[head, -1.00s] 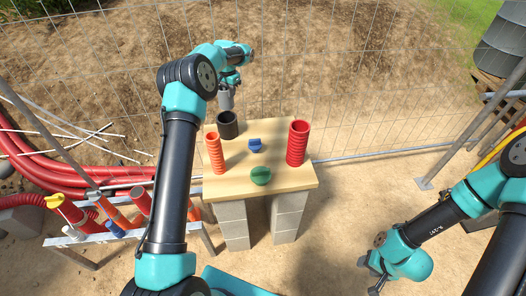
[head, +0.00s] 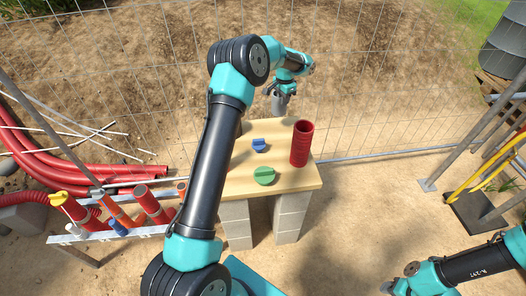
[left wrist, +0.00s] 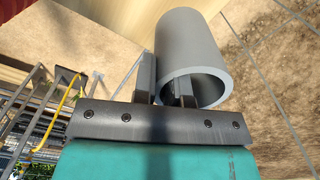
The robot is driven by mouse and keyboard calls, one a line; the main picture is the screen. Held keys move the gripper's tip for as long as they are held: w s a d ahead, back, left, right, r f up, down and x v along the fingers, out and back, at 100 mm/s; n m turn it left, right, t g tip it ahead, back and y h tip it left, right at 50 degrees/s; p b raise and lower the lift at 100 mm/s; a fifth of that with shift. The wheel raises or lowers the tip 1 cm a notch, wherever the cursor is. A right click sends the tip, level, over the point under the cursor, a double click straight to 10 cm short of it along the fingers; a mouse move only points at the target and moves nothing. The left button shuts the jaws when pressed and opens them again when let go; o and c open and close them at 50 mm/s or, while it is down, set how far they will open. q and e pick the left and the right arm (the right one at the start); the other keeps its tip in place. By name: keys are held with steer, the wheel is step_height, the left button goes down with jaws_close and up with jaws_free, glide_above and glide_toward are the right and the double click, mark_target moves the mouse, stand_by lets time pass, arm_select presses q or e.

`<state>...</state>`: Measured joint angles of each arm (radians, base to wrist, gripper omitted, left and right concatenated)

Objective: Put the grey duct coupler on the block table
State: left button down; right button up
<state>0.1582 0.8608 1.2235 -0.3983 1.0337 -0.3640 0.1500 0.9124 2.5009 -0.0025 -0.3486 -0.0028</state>
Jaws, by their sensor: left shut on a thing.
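The grey duct coupler (head: 280,104) is a plain short tube, held in my left gripper (head: 279,92) above the far edge of the block table (head: 297,180). In the left wrist view the coupler (left wrist: 188,45) shows its open end. One finger of the left gripper (left wrist: 164,88) is outside its wall and the other inside, so the gripper is shut on the wall. The table has a pale wooden top on grey blocks. My right gripper (head: 390,287) is at the bottom edge of the head view, away from the table; its jaws are unclear.
My left arm covers the table's left side. A rack of pipes (head: 110,229) stands left; wire fence behind.

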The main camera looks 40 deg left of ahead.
arm_select(q)
steer(key=shift+f, duration=0.1)
step_height(320, 180, down, 6)
stand_by(0.4)
steer(key=shift+f, duration=1.9)
steer(key=shift+f, duration=0.1)
steer(key=c, duration=1.2)
jaws_free()
steer(key=shift+o, duration=0.2)
